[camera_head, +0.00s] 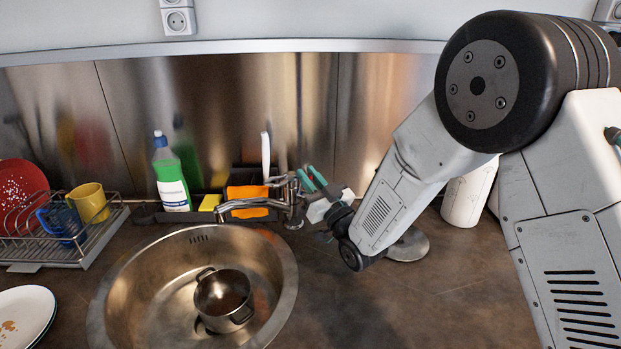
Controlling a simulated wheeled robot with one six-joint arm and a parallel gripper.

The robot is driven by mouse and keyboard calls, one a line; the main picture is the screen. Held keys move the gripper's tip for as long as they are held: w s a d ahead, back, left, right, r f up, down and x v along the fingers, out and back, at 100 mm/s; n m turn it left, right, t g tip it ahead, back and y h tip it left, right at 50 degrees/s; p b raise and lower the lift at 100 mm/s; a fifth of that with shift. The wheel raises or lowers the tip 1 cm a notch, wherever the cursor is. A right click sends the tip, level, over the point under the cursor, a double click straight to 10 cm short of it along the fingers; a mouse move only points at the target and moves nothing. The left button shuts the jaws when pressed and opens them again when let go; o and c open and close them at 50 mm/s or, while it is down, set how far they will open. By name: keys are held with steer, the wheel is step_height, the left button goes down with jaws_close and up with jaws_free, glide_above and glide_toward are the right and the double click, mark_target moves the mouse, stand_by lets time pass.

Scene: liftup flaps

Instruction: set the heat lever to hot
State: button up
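A chrome faucet (255,205) stands behind the sink, its spout reaching left over the basin. Its heat lever is at the top of the faucet body, close to my gripper, and is too small and partly covered to tell its setting. My gripper (312,180) is at the faucet's upper right, with teal fingers pointing up and left toward the lever. The two fingers show apart with a gap between them. I cannot tell whether a finger touches the lever.
The round sink (275,262) holds a metal pot (224,298). A dish rack (88,245) with mugs is left, a paper roll (466,196) right.

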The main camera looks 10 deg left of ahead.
jaws_close()
steer(key=shift+w, duration=0.1)
steer(key=shift+w+d+f+m+g+h, duration=0.2)
steer(key=shift+w+m+h, duration=0.55)
steer(key=shift+m, duration=0.65)
steer(key=shift+w+d+f+m+g+h, duration=0.1)
steer(key=shift+w+f+m+g+h, duration=0.25)
steer(key=shift+m+h, duration=0.8)
steer(key=shift+w+d+f+m+g+h, duration=0.2)
steer(key=shift+w+m+h, duration=0.45)
steer(key=shift+m, duration=1)
steer(key=shift+w, duration=0.1)
jaws_free()
steer(key=shift+r, duration=0.1)
